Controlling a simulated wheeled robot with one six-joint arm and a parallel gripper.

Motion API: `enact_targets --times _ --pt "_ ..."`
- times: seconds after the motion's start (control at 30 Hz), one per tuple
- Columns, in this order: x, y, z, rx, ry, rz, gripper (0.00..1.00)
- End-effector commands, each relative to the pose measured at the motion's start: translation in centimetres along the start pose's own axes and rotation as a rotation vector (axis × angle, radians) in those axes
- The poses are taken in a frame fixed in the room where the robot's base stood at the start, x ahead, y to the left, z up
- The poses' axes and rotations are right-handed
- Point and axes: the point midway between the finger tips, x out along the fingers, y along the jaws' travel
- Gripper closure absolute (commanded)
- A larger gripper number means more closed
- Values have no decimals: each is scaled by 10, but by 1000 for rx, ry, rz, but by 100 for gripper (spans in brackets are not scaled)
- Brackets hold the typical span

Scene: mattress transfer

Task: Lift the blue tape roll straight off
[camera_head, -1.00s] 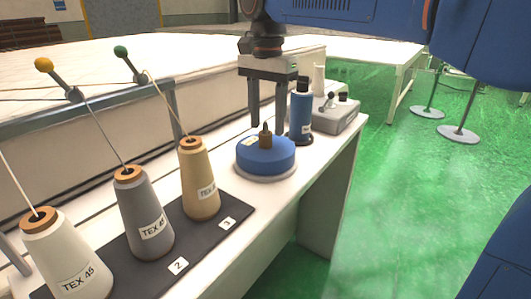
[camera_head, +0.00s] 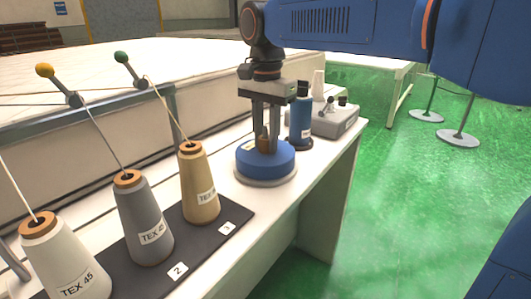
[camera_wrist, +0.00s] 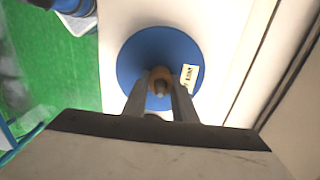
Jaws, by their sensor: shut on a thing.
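The blue tape roll (camera_head: 262,162) lies flat on a pale round base (camera_head: 264,183) on the white table. A brown core or knob with a narrow tip stands up at its middle. My gripper (camera_head: 266,146) points down over the roll, its fingers closed on the brown piece at the centre. In the wrist view the blue roll (camera_wrist: 130,62) is seen from above, with a small label on its right side. The two fingertips (camera_wrist: 159,88) press on the orange-brown ring around the central pin. The roll rests on its base with no visible gap.
Several thread cones, such as the tan one (camera_head: 200,190), stand on a dark mat to the left. The table's front edge is near.

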Motion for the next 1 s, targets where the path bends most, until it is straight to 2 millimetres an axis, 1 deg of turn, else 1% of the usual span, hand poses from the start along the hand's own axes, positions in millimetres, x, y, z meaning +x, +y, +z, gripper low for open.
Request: enact_targets --times 0.17,0.27,0.37,0.7,0.8,0.9,1.0 --pt "-5 0 0 0 1 -1 100" --pt "-16 -1 0 0 1 -2 100" --pt "-34 -1 0 0 1 -3 100" --pt "-117 -1 0 0 1 -4 100" --pt "-138 -1 0 0 1 -2 100" --pt "-155 -1 0 0 1 -3 100" --pt "-167 -1 0 0 1 -2 100"
